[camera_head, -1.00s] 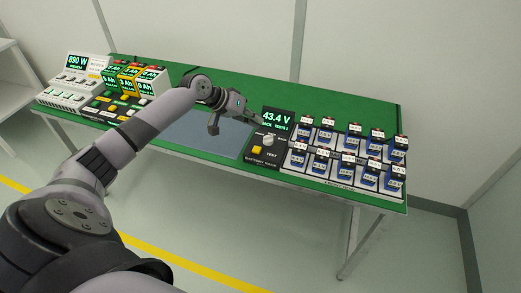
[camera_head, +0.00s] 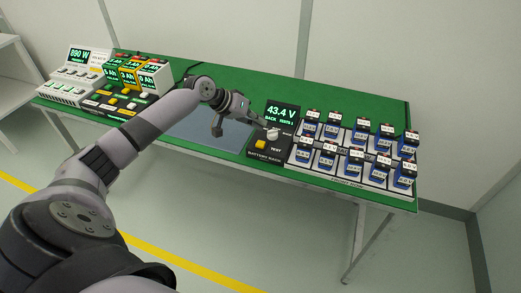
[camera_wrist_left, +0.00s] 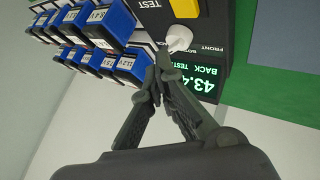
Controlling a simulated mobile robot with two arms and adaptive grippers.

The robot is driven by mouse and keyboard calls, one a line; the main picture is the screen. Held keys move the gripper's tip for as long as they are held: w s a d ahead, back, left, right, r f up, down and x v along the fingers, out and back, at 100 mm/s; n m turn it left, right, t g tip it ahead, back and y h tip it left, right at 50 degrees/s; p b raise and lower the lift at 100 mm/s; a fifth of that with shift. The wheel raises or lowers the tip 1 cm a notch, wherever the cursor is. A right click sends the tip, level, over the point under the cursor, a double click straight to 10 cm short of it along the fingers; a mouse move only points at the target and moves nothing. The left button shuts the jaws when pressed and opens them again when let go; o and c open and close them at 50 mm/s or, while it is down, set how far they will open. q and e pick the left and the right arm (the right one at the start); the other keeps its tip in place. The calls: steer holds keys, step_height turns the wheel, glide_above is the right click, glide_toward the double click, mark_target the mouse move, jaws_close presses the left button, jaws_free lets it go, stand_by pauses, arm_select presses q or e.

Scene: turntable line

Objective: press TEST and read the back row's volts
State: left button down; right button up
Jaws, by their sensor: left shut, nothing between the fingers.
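The battery bank's tester panel (camera_head: 256,155) is black, with a lit display (camera_head: 282,115) reading 43.4 V, BACK, TESTS 1. The yellow TEST button (camera_head: 261,144) sits near the panel's front edge; it also shows at the top of the left wrist view (camera_wrist_left: 184,8). A white knob (camera_head: 272,134) stands between button and display, near FRONT and BACK labels. My left gripper (camera_head: 264,125) is shut and empty, its tips right beside the knob (camera_wrist_left: 179,39); I cannot tell whether they touch it. The right gripper is not in view.
Two rows of blue batteries (camera_head: 355,160) with small readouts stand right of the panel. A grey-blue mat (camera_head: 205,138) lies left of it on the green table (camera_head: 350,98). Several devices with green displays (camera_head: 130,78) and a power unit (camera_head: 72,85) fill the left end.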

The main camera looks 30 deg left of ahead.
mark_target(259, 142)
arm_select(q)
step_height(259, 142, down, 2)
steer(key=shift+f+b, duration=0.1)
steer(key=shift+b, duration=0.5)
steer(key=shift+f, duration=1)
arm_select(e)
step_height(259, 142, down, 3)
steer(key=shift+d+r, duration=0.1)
arm_select(q)
steer(key=shift+f, duration=0.1)
steer(key=shift+f, duration=0.3)
